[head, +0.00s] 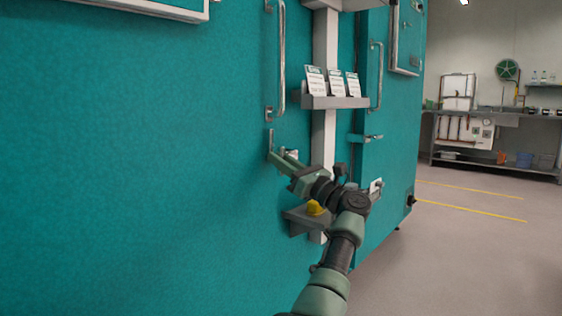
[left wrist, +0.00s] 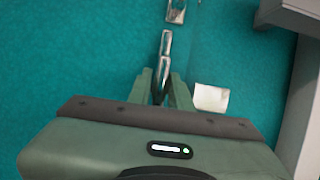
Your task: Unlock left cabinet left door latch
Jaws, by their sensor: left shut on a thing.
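The left cabinet's teal left door (head: 150,150) fills the left of the head view. Its latch (head: 269,139) is a small metal lever below the long vertical door handle (head: 282,60). My left gripper (head: 278,157) is at the latch, and its fingers are shut on the lever. In the left wrist view the shiny latch lever (left wrist: 164,62) stands upright between the two green fingers (left wrist: 160,88). The lower part of the lever is hidden between the fingers and behind the gripper body. My right gripper is not in view.
A grey shelf with several cards (head: 335,101) sticks out from the white post right of the door. A lower grey bracket holds a yellow knob (head: 315,208). Another cabinet with a horizontal latch (head: 372,137) stands beyond. The floor (head: 470,260) at right is clear.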

